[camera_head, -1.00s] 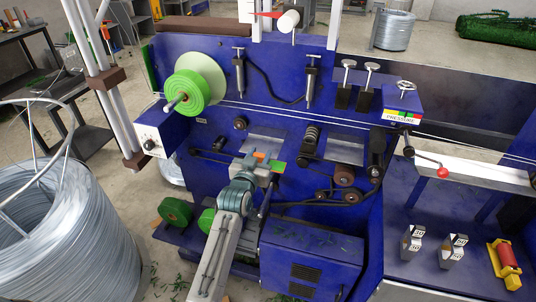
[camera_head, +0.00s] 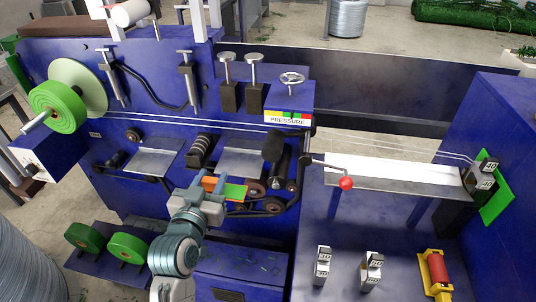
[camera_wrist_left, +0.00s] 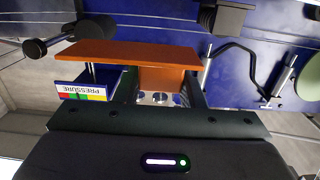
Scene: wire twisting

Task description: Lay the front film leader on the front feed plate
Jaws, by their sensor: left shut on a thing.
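My left gripper (camera_head: 212,194) is shut on the film leader, an orange block (camera_head: 210,184) with a flat green piece (camera_head: 236,192) beside it. The leader is held above the machine's front edge, in front of the right silver plate (camera_head: 240,160). The orange part fills the space between the fingers in the left wrist view (camera_wrist_left: 130,56); green is not seen there. A second silver plate (camera_head: 150,162) lies to the left. Both plates look bare; I cannot tell which is the front feed plate. My right gripper is not in view.
Black rollers (camera_head: 272,148) and belts stand close right of the leader. A red-knobbed crank (camera_head: 346,183) is farther right. A green film roll (camera_head: 58,106) is at left. Wires (camera_head: 220,121) run across behind the plates. Two green rolls (camera_head: 126,247) sit low at left.

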